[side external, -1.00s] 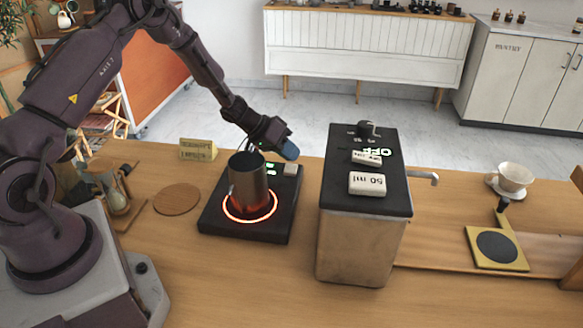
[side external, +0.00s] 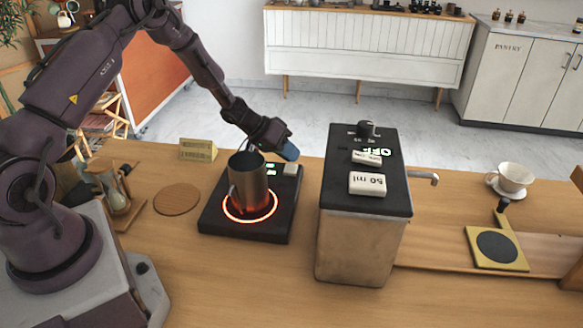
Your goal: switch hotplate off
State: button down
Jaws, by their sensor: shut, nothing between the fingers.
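The black hotplate (side external: 211,223) sits on the wooden counter with its ring glowing orange-red. A metal pot (side external: 249,182) stands on the ring. Small green lit marks show on the hotplate's far side, beside a pale button (side external: 291,169) at its far right corner. My gripper (side external: 290,152) is shut and empty, with its blue-grey tip just above and beyond that button. I cannot tell whether the tip touches the button.
A tall dispenser box (side external: 357,240) with a black top, buttons and an OFF display stands right of the hotplate. A round wooden mat (side external: 177,201), a small sign (side external: 198,150) and a glass vessel (side external: 116,192) are to the left. A white cup (side external: 513,177) and a scale-like stand (side external: 497,247) are far right.

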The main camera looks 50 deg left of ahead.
aim_at(289, 167)
jog(key=shift+f, duration=0.35)
jog(key=shift+f, duration=0.5)
dwell(0.6)
jog(key=shift+r, duration=1)
notch_tip(289, 167, up, 6)
dwell(0.3)
